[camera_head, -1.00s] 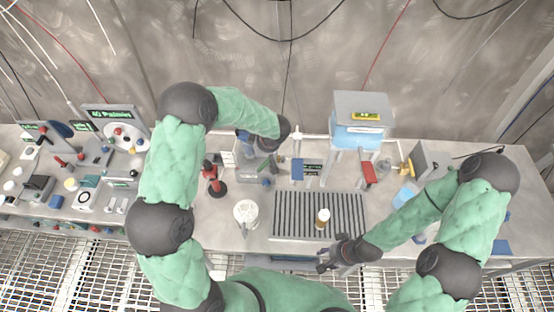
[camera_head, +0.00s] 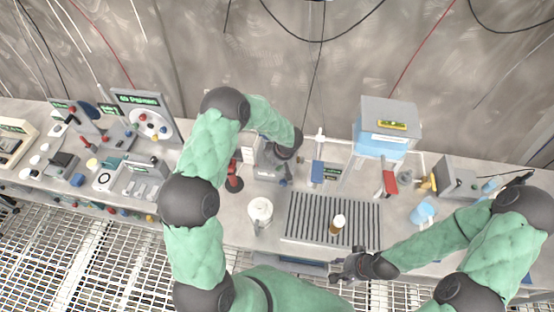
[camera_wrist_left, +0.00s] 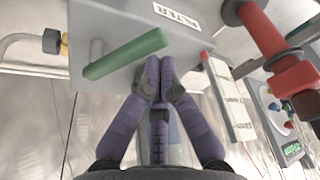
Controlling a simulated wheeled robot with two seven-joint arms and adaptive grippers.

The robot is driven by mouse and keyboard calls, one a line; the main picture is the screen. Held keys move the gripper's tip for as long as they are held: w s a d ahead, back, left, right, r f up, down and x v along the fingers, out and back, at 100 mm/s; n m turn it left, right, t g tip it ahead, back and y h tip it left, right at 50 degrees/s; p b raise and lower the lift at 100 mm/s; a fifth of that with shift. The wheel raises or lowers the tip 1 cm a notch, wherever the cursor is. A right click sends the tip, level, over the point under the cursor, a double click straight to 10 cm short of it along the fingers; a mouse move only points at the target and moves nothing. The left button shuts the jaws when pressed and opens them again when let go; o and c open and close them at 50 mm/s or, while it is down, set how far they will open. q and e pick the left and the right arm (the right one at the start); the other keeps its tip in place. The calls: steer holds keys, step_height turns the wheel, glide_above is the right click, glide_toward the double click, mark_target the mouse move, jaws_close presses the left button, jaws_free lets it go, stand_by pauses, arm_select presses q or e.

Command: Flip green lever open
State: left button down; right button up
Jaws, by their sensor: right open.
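The green lever (camera_wrist_left: 125,53) shows in the left wrist view as a rounded bar lying slantwise across the face of a pale grey box (camera_wrist_left: 105,20) with a "FILTER" label. My left gripper (camera_wrist_left: 158,72) has its purple fingers drawn together at the tips, just below the lever's right end. I cannot tell whether they touch it. In the head view my left gripper (camera_head: 281,168) is at the grey box (camera_head: 266,158), and the lever is not discernible there. My right gripper (camera_head: 348,265) is open and empty at the bench's front edge.
A red-handled fitting (camera_head: 234,178) stands just left of the box; it also shows in the wrist view (camera_wrist_left: 265,38). A blue-and-grey dispenser (camera_head: 385,125) stands to the right.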

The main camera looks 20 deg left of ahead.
mark_target(280, 169)
stand_by(0.4)
arm_select(q)
steer(key=shift+s+d+n+p, duration=0.1)
steer(key=shift+n+p, duration=0.3)
steer(key=shift+p, duration=0.15)
steer(key=shift+s+d+n+p, duration=0.2)
steer(key=shift+n+p, duration=0.2)
steer(key=shift+p, duration=0.15)
steer(key=shift+g, duration=0.3)
steer(key=n+p, duration=0.1)
steer(key=d+n+p, duration=0.1)
steer(key=shift+s+r+g+p, duration=0.1)
steer(key=shift+s+g+p, duration=0.15)
steer(key=shift+g+p, duration=0.1)
steer(key=shift+s+d+n+p, duration=0.1)
steer(key=shift+d+n+p, duration=0.35)
steer(key=shift+n, duration=0.35)
steer(key=shift+s+d+n+g+p, duration=0.1)
steer(key=shift+d+n+g+p, duration=0.3)
steer(key=shift+n, duration=0.5)
steer(key=shift+a, duration=0.1)
